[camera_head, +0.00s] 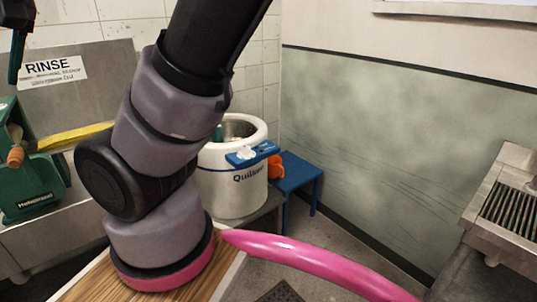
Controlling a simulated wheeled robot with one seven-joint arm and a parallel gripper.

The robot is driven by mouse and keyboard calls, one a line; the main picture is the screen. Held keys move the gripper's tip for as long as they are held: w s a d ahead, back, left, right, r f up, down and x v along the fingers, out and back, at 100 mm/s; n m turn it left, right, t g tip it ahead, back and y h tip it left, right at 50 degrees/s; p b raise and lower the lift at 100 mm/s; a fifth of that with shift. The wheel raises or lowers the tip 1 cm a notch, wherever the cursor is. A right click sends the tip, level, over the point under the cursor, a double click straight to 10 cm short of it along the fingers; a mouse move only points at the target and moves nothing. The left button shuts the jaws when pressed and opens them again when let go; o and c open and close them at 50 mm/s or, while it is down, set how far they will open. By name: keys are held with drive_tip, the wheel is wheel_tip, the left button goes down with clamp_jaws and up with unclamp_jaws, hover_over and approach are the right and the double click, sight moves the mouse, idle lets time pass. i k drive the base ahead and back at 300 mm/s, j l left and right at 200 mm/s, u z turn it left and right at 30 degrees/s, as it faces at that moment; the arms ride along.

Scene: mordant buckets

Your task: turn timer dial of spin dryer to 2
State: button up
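My arm covers the dryer's left side. A dark part with a thin finger-like piece at the top left edge (16,52) may be my gripper. It is cut off by the frame, well away from the dryer.
A blue stool (298,172) stands right of the dryer, with an orange thing (275,166) between them. A green wringer-like device (32,178) and a RINSE sign (53,72) are at the left. A metal grated unit (510,205) is at the right. Floor between is partly clear.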

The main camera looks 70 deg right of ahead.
sight(246, 150)
drive_tip(key=z, duration=2.15)
drive_tip(key=i+j, duration=0.15)
drive_tip(key=i, duration=0.25)
